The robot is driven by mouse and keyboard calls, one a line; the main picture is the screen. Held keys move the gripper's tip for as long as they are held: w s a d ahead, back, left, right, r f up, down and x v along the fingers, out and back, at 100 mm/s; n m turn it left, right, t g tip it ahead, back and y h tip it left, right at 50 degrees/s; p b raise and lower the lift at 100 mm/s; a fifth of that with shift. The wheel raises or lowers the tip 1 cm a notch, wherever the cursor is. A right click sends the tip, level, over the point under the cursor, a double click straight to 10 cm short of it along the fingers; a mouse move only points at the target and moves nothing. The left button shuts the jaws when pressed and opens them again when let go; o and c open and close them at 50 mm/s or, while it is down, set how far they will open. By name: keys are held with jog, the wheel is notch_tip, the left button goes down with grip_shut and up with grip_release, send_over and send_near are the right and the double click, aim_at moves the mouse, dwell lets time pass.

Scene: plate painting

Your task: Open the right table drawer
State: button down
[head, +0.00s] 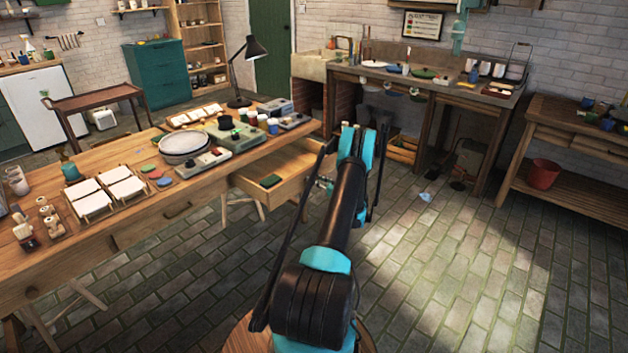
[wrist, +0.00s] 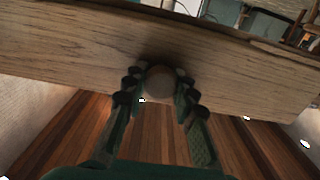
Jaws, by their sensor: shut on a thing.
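The right table drawer (head: 291,188) is pulled out from the long wooden table (head: 205,188), and its inside shows in the head view. A small dark green item (head: 271,181) lies in it. In the wrist view the drawer's wooden front (wrist: 75,55) crosses the picture, with a round knob (wrist: 161,82) at its middle. My gripper (wrist: 160,88) is shut on the knob, one finger on each side. In the head view my arm hides part of the drawer's right end and most of the gripper.
The tabletop holds plates (head: 184,143), a black lamp (head: 240,75), white tiles (head: 122,185) and cups. A sink bench (head: 425,85) stands behind, and a side bench with a red bucket (head: 543,173) at the right. The tiled floor (head: 450,260) on the right is mostly clear.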

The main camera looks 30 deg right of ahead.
jog(key=c, duration=1.2)
grip_release()
jog(key=v, duration=1.2)
